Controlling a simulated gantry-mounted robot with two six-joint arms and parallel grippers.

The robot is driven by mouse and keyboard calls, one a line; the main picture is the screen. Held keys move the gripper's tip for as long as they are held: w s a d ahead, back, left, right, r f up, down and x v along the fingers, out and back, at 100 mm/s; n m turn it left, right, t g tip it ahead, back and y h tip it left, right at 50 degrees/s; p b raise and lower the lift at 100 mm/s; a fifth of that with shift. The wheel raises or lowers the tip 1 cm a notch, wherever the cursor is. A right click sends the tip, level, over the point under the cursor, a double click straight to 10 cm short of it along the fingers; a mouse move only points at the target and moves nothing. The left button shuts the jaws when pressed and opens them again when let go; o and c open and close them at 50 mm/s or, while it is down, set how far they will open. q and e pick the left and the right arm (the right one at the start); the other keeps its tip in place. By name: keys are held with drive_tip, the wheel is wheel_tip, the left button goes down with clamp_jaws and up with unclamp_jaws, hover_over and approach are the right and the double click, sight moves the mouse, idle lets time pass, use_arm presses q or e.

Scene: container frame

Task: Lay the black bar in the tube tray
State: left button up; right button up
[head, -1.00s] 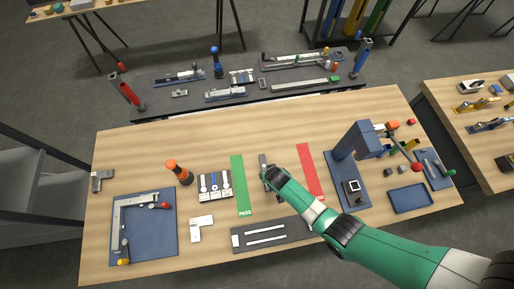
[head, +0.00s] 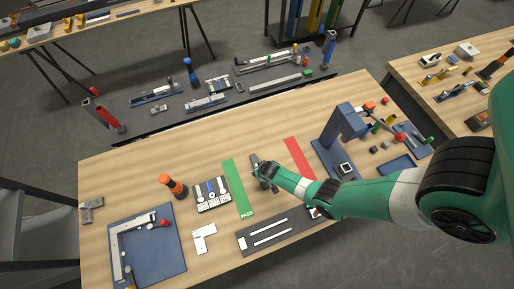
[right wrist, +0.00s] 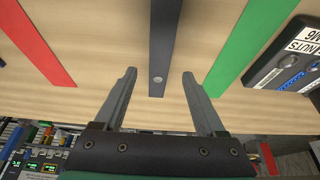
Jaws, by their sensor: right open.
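The black bar (right wrist: 163,45) lies on the wooden table between the red and green strips, with a grey dot near its end. In the head view its far end (head: 254,159) shows beyond my right gripper, which hides its middle. My right gripper (right wrist: 160,73) is open, with one finger on each side of the bar's line and a gap on both sides. In the head view this gripper (head: 264,172) is over the bar. A dark flat tray (head: 245,243) with two long white strips lies nearer the front edge; I take it for the tube tray. My left gripper is out of view.
The green PASS strip (head: 236,188) and red strip (head: 299,160) flank the bar. A blue press (head: 345,125) stands right. A white L-shaped piece (head: 204,238) lies left of the dark tray.

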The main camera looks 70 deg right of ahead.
drive_tip(key=b+x, duration=0.1)
drive_tip(key=x, duration=0.1)
drive_tip(key=b+x, duration=0.2)
drive_tip(key=shift+s+f, duration=0.15)
drive_tip(key=shift+f, duration=0.25)
drive_tip(key=shift+r, duration=0.15)
clamp_jaws()
